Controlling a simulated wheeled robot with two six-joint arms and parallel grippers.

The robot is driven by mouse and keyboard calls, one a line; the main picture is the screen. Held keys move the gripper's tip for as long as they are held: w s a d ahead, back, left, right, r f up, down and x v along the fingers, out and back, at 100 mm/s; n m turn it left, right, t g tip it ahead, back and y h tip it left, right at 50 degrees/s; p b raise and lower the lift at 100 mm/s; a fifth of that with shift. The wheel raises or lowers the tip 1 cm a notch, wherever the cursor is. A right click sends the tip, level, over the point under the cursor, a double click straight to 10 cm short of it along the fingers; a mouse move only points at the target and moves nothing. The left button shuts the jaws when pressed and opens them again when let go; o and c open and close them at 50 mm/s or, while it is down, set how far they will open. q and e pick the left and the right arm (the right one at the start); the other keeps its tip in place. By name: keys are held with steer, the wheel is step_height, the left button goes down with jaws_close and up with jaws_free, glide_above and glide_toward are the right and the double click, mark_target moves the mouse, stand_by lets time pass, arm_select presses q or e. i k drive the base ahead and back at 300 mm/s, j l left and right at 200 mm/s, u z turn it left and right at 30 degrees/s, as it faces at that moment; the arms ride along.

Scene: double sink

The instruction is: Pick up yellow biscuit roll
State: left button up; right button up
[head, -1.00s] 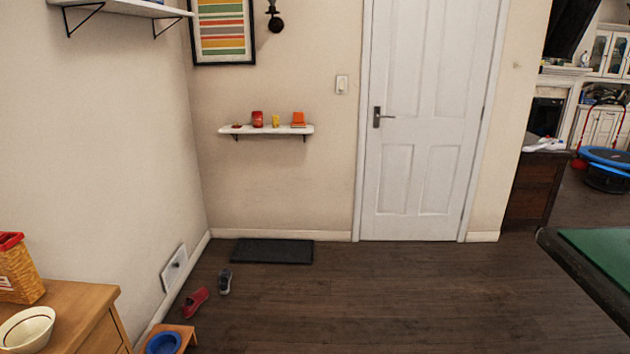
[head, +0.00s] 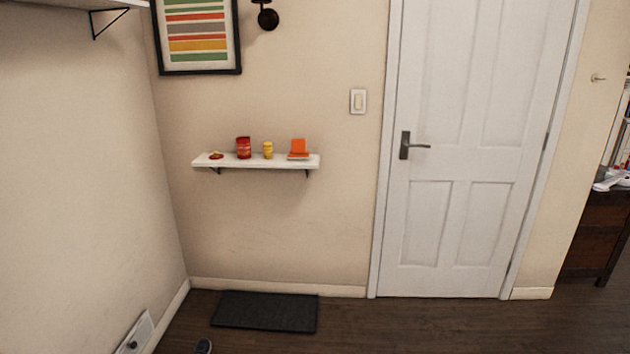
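A small yellow cylinder (head: 268,150), which looks like the yellow biscuit roll, stands upright on a white wall shelf (head: 230,164). A red can-like object (head: 243,147) stands to its left, and an orange object (head: 298,148) sits to its right. A small red and yellow item (head: 216,155) lies at the shelf's left end. The shelf is still some distance ahead. Neither of my grippers shows in the head view.
A dark mat (head: 266,311) lies on the floor below the shelf. A closed white door (head: 460,200) is to the right. Open floor lies in front of the door. A dark wooden cabinet (head: 595,240) stands far right.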

mark_target(266, 146)
steer(key=i+l+u, duration=0.2)
steer(key=i, duration=0.35)
steer(key=i+l+u, duration=0.1)
steer(key=i+u, duration=0.15)
steer(key=i, duration=0.25)
steer(key=i+l+z, duration=0.2)
steer(key=i+l, duration=0.45)
steer(key=i, duration=0.2)
